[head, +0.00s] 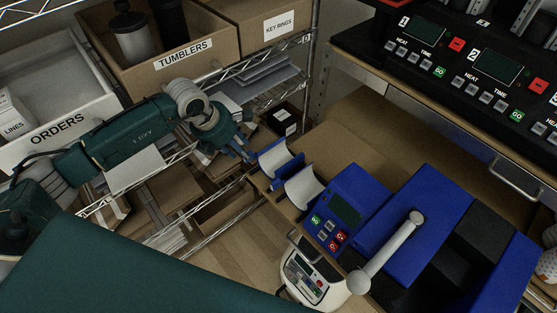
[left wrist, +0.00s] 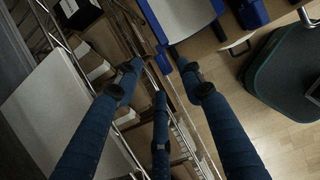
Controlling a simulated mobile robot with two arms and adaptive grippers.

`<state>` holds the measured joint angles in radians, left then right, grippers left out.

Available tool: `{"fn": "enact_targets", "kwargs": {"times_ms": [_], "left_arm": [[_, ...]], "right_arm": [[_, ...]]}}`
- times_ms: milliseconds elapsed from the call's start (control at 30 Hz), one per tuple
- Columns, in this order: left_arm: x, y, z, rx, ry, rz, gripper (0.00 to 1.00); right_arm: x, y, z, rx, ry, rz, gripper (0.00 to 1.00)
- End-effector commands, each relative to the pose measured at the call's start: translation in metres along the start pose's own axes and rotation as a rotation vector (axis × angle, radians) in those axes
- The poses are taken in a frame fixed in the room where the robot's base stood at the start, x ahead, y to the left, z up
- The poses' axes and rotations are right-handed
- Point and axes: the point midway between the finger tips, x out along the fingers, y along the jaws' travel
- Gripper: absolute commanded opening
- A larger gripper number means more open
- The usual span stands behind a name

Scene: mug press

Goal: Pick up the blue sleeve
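Two curved pieces with white inner faces and blue edges rest at the left end of the wooden counter; the farther one (head: 279,161) and the nearer one (head: 303,188) look alike, and I cannot tell which is the sleeve. A white panel with blue edges (left wrist: 182,14) shows at the top of the left wrist view. My left gripper (head: 246,156) is just left of the farther piece; contact cannot be told. In the left wrist view, its three fingers (left wrist: 158,75) are spread and empty. My right gripper is not in view.
A blue press with a white handle (head: 385,252) stands right of the pieces. A wire shelf (head: 170,165) with an ORDERS bin (head: 60,135), a TUMBLERS box (head: 185,62) and paper stacks lies left. A black control panel (head: 480,75) overhangs the right. Bare counter (head: 365,130) lies behind.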

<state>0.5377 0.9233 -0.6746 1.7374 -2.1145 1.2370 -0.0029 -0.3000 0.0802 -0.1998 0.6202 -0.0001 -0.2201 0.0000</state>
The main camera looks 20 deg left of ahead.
Motion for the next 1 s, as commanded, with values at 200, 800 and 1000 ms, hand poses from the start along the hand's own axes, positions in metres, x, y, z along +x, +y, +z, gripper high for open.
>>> {"fn": "enact_targets", "kwargs": {"times_ms": [200,800,1000], "left_arm": [[0.03,-0.004,0.002,-0.002,0.001,-0.003,0.39],[0.037,-0.004,0.001,-0.001,-0.001,-0.002,0.0],[0.036,-0.003,0.003,-0.001,-0.004,-0.001,0.0]], "right_arm": [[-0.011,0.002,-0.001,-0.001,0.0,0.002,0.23],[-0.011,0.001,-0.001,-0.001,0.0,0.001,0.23],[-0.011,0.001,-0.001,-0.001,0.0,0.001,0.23]]}}
